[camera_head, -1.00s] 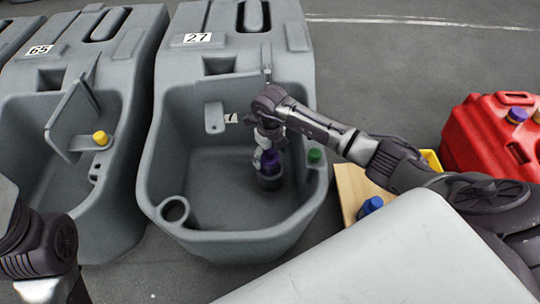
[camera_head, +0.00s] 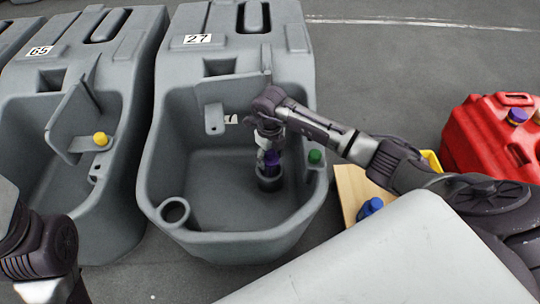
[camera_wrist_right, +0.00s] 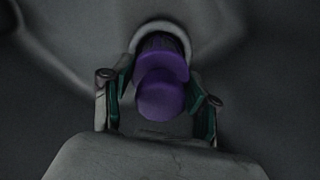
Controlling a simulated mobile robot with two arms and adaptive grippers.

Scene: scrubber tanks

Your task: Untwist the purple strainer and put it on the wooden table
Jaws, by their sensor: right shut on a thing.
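The purple strainer (camera_head: 271,158) stands upright over a dark round fitting on the floor of the grey tank marked 27 (camera_head: 170,220). My right gripper (camera_head: 268,155) reaches down into this tank and is shut on the strainer. In the right wrist view the purple strainer (camera_wrist_right: 162,95) sits between the two green-lined fingers of my right gripper (camera_wrist_right: 160,100), above a pale round rim. The wooden table (camera_head: 352,190) is right of the tank, partly hidden by my right arm. My left arm shows at the lower left, but its fingers are out of the picture.
A blue cap (camera_head: 371,206) is at the wooden table. A green cap (camera_head: 314,156) sits on the tank's right ledge. A red canister (camera_head: 495,140) stands at the right. Tank 65 (camera_head: 60,130), with a yellow cap (camera_head: 100,139), is at the left.

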